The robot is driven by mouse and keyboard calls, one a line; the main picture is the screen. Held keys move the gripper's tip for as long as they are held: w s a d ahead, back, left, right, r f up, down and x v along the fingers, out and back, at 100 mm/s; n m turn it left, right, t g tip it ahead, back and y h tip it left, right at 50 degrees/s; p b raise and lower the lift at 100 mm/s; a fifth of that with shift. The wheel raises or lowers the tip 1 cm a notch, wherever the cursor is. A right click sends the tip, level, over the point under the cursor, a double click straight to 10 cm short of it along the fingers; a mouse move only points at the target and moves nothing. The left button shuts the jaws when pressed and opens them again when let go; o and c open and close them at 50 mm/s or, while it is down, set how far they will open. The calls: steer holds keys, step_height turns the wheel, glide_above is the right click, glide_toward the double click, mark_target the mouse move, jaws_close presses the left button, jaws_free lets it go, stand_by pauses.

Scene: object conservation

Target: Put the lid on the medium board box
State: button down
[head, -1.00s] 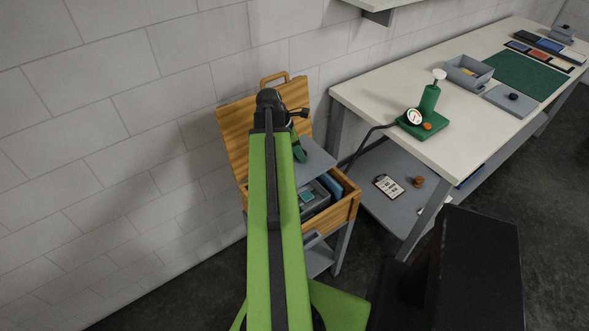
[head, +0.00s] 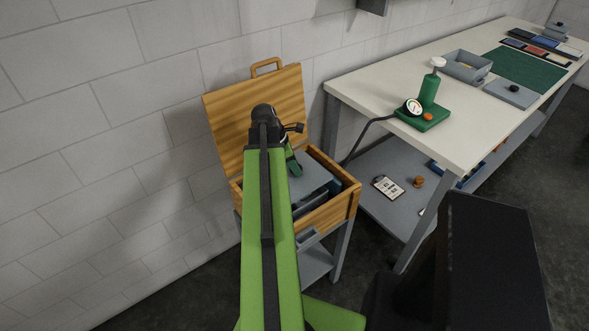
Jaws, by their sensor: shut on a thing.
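My gripper (head: 294,165) is over the open wooden chest, partly hidden behind my own arm. It is shut on a flat grey lid (head: 316,174). The lid lies low in the chest, over a grey box (head: 318,198) whose side shows just below the lid's front edge. The inside of this box is hidden by the lid. I cannot tell whether the lid is seated on the rim or slightly above it. The left part of lid and box is hidden by my arm.
The wooden chest (head: 335,210) has its hinged cover (head: 235,120) raised against the wall. On the workbench (head: 375,85) to the right are a green pump with gauge (head: 427,100), an open grey box (head: 466,66) and another grey lid (head: 511,93). A clipboard (head: 388,187) lies on the lower shelf.

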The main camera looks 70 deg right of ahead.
mark_target(295, 178)
steer(key=shift+f+b, duration=2.85)
steer(key=shift+f, duration=0.25)
steer(key=shift+s+f+b, duration=0.1)
steer(key=shift+f+b, duration=0.4)
steer(key=c, duration=0.8)
jaws_free()
steer(key=p+v, duration=1.6)
steer(key=v, duration=0.1)
steer(key=shift+r, duration=0.25)
